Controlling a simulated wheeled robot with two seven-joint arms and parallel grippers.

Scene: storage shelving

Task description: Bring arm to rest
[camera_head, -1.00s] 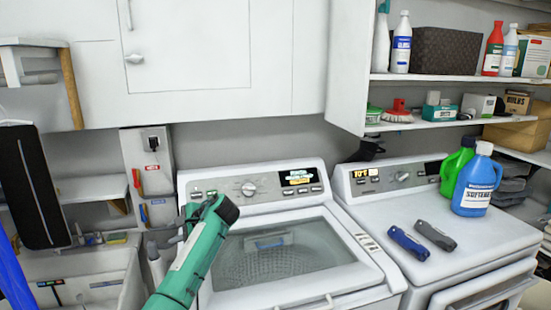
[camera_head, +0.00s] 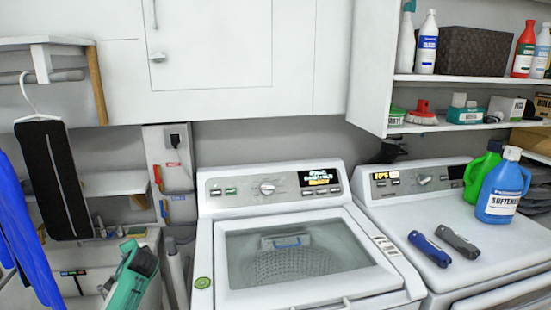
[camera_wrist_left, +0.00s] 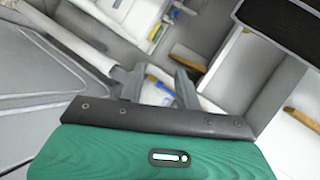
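My left arm (camera_head: 132,278), teal with dark parts, shows low at the left of the head view, in front of the area left of the washer. Its lower part is cut off by the picture's bottom edge. In the left wrist view, my left gripper (camera_wrist_left: 154,76) has its two grey fingers apart, with nothing seen held between them. My right arm and gripper are in neither view.
A top-loading washer (camera_head: 206,250) stands in the middle, beside a second machine (camera_head: 400,215) bearing two folding tools (camera_head: 442,245) and bottles (camera_head: 502,190). Cabinets and shelves (camera_head: 450,78) line the wall.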

